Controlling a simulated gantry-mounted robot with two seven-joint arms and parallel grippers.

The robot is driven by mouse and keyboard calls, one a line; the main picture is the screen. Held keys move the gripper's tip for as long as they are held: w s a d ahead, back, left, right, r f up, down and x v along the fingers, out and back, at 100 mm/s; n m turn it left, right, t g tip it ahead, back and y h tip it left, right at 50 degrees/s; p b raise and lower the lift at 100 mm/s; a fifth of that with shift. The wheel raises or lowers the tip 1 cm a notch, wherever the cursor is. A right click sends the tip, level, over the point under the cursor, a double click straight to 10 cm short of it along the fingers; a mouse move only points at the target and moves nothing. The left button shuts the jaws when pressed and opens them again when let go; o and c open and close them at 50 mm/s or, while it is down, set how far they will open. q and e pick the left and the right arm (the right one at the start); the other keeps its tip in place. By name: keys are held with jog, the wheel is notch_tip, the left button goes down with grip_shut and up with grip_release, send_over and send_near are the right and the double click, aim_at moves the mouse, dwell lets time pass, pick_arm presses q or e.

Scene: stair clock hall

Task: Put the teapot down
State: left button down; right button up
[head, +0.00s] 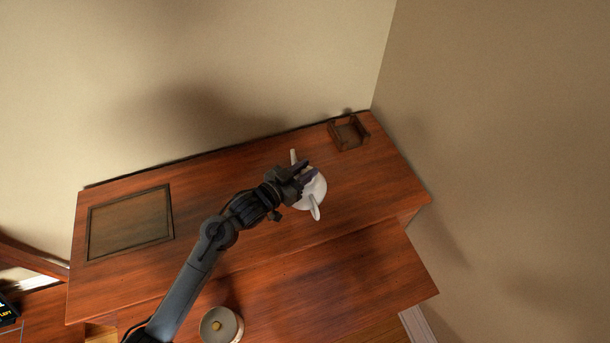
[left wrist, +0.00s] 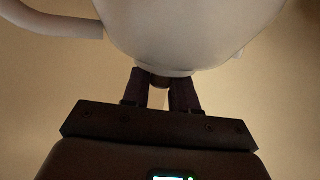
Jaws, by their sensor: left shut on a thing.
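The white teapot (head: 312,192) is over the right half of the wooden desk top (head: 240,200) in the head view, with its spout and handle showing on opposite sides. My left gripper (head: 308,174) is shut on it. In the left wrist view the teapot's pale round body (left wrist: 185,35) fills the top of the picture, and the two dark fingers (left wrist: 160,88) reach up to its near edge. Whether the teapot touches the desk top or hangs above it, I cannot tell. My right gripper does not show.
A small dark wooden open box (head: 348,133) stands at the back right of the desk. A framed dark panel (head: 130,222) lies at the left. A round pale container (head: 221,325) is at the lower front. Walls close off the back and right.

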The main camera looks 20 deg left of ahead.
pick_arm(q)
notch_tip(320, 180, down, 2)
jog(key=shift+f, duration=0.1)
dwell(0.4)
jog(key=c, duration=0.9)
grip_release()
jog(key=shift+f, duration=0.2)
